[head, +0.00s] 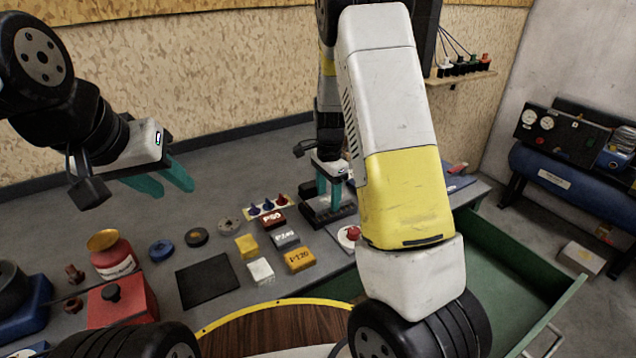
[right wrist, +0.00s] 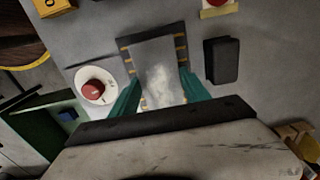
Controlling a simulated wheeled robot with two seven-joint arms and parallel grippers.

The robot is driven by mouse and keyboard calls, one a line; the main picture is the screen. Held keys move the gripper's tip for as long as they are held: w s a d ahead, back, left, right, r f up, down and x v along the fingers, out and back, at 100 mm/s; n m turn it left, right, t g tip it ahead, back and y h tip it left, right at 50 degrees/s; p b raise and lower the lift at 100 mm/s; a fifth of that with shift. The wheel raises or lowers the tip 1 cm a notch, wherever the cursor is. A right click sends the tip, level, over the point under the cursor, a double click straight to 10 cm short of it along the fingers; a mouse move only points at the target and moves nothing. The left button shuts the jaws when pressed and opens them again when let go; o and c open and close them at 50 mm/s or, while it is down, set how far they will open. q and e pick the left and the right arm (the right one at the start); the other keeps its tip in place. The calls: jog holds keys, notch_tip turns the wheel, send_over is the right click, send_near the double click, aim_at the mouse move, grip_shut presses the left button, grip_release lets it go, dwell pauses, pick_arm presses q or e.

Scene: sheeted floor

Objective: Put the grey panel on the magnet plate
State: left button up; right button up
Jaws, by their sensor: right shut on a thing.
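The grey panel (right wrist: 158,72) lies between my right gripper's teal fingers in the right wrist view, with a pale, shiny smear on its face. My right gripper (right wrist: 157,90) is shut on it, and the gripper also shows in the head view (head: 329,192). The dark magnet plate (right wrist: 148,40) with yellow edge marks shows around the panel; in the head view the black plate (head: 318,217) is below the fingers. The panel is over the plate, but whether it touches is unclear. My left gripper (head: 168,184) is open and empty above the bench's left side.
A red button on a white disc (right wrist: 94,89) stands beside the plate, and a black block (right wrist: 222,60) is on its other side. Labelled blocks (head: 286,239) and a black mat (head: 207,284) lie left. An open green drawer (head: 520,262) is right.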

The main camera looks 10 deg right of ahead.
aim_at(328, 199)
jog(key=o, duration=1.7)
jog(key=shift+f, duration=0.15)
jog(key=shift+c, duration=0.2)
notch_tip(328, 199, up, 11)
jog(key=s+r+n+t+y, duration=0.25)
jog(key=s+r+n, duration=0.45)
jog(key=s+r, duration=0.4)
jog(key=s+a+r+n+t, duration=0.2)
jog(key=s+n, duration=0.5)
jog(key=s, duration=0.6)
jog(key=shift+s+r+n+t, duration=0.15)
jog(key=shift+r+n+t, duration=0.15)
jog(key=shift+r+t, duration=0.5)
jog(key=shift+a+f, duration=0.1)
